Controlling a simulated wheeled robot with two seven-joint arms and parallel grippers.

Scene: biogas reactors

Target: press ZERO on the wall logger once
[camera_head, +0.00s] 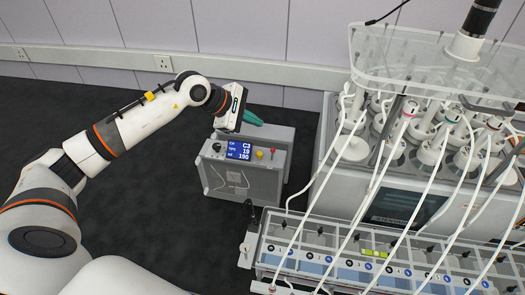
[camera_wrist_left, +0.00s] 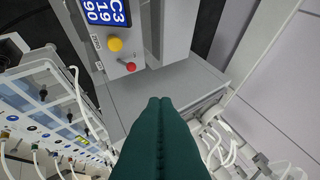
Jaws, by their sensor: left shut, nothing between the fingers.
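A yellow button (camera_head: 259,155) and a red button (camera_head: 273,151) sit right of the display. My left gripper (camera_head: 252,118) is over the back of the logger. Its green fingers (camera_wrist_left: 158,99) are shut and empty, apart from both buttons in the wrist view. My right gripper is not in view.
A reactor unit with bottles under a clear lid (camera_head: 440,65) stands at the right. A long rack (camera_head: 370,265) with numbered positions lies in front of it. White tubes (camera_head: 375,190) hang between them. Dark floor (camera_head: 150,220) at the left is clear.

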